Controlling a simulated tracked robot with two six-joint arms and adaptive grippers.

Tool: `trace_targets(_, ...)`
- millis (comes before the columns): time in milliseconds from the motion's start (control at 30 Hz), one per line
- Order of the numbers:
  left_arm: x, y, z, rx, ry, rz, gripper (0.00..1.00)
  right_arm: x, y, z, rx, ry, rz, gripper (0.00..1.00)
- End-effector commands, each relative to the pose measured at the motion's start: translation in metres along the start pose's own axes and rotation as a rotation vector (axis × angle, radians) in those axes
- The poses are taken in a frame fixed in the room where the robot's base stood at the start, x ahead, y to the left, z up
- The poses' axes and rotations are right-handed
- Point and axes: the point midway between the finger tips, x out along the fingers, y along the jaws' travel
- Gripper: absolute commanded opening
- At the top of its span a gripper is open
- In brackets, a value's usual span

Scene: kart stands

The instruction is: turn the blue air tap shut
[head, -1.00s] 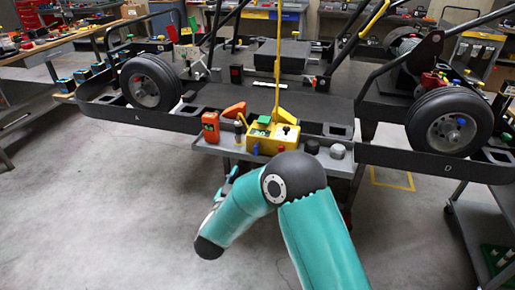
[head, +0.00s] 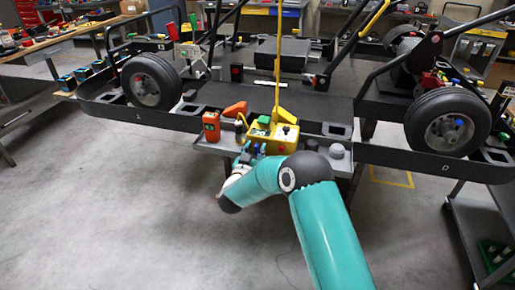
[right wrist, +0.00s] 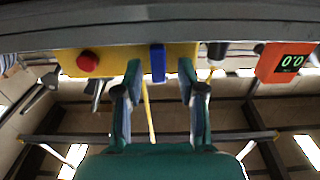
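The blue air tap (right wrist: 158,62) hangs on the front of the yellow box (right wrist: 120,58) in the right wrist view. My right gripper (right wrist: 159,72) is open, with one finger on each side of the tap and a gap to it on both sides. In the head view my right gripper (head: 244,160) is in front of the yellow box (head: 284,139) at the tray's front edge, and the tap is hard to make out there. My left gripper is not in view.
A red button (right wrist: 87,61) sits on the box beside the tap. An orange device with a display (right wrist: 283,62) is on the other side, and it also shows in the head view (head: 211,126). The floor in front is clear.

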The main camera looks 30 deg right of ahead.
Motion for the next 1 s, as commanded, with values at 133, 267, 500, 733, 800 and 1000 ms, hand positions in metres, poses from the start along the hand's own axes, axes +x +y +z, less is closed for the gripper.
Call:
trace_targets(133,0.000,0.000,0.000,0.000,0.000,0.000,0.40,0.000,0.000,0.000,0.000,0.000,0.000,0.28)
trace_targets(267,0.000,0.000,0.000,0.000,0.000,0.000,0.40,0.000,0.000,0.000,0.000,0.000,0.001,0.06)
trace_targets(500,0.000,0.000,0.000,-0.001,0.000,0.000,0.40,0.005,0.005,0.000,0.001,0.001,0.002,0.00)
trace_targets(733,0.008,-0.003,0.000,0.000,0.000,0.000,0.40,0.000,0.002,0.002,0.030,0.000,0.003,0.00)
trace_targets(800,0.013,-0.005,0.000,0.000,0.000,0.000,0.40,0.000,0.002,0.003,0.054,0.000,0.003,0.00)
trace_targets(1000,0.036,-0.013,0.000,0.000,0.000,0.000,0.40,-0.001,0.002,0.007,0.163,0.000,0.002,0.00)
